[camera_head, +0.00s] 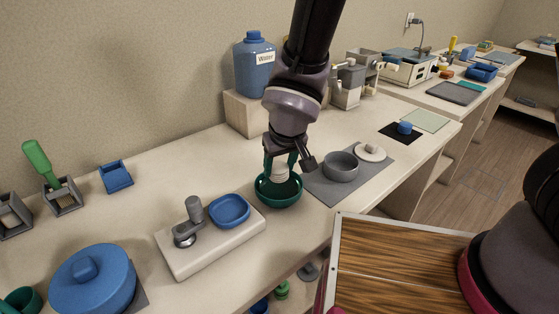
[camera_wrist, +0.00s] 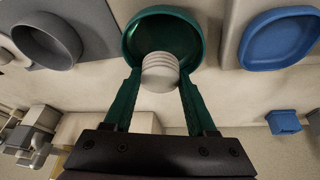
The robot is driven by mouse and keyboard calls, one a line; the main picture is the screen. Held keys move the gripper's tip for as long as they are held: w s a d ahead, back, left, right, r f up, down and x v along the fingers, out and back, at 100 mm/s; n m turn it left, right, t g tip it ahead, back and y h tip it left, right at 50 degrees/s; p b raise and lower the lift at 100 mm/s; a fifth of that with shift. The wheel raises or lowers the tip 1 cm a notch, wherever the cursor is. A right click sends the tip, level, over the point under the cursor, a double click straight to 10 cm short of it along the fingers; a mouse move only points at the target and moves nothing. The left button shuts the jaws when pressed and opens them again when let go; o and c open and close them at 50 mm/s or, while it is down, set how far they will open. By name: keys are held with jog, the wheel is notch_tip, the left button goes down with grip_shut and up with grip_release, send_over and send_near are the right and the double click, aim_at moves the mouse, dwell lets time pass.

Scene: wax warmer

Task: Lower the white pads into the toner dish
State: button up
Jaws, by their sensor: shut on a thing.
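The white pads (camera_head: 281,173) form a short ridged stack between the green fingers of my gripper (camera_head: 281,165). My gripper is shut on them and points down. The green dish (camera_head: 279,198), likely the toner dish, stands on the bench under the gripper. In the head view the pads' lower end overlaps the dish opening. In the wrist view the pads (camera_wrist: 160,72) are held at the fingertips, in front of the near rim of the green dish (camera_wrist: 131,38). I cannot tell whether they touch the dish floor.
A grey bowl (camera_head: 341,167) and a round white lid (camera_head: 370,153) sit on a grey mat to the right. A pale base (camera_head: 211,240) with a blue dish (camera_head: 229,210) is close on the left. A blue water jug (camera_head: 254,68) stands behind.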

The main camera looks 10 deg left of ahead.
aim_at(280, 181)
jog(key=shift+f, duration=2.7)
dwell(1.3)
jog(key=o, duration=1.4)
jog(key=v, duration=1.1)
jog(key=w+d+r+m+y, duration=0.1)
jog(key=w+d+r+m, duration=0.2)
jog(key=w+d+r, duration=0.5)
jog(key=w+d+r+m, duration=0.45)
jog(key=d+r, duration=0.25)
jog(key=d, duration=0.3)
jog(key=s+d+r+m+t, duration=0.1)
jog(key=d+r, duration=0.3)
jog(key=d, duration=0.2)
jog(key=s+d+r+m+t, duration=0.1)
jog(key=s+d+r, duration=0.1)
jog(key=d+r, duration=0.2)
jog(key=s+d+r+m+t+h, duration=0.1)
jog(key=d+r, duration=0.3)
jog(key=d, duration=0.4)
jog(key=shift+s+d+r+m, duration=0.15)
jog(key=shift+s+r+m, duration=0.25)
jog(key=shift+s+m, duration=0.15)
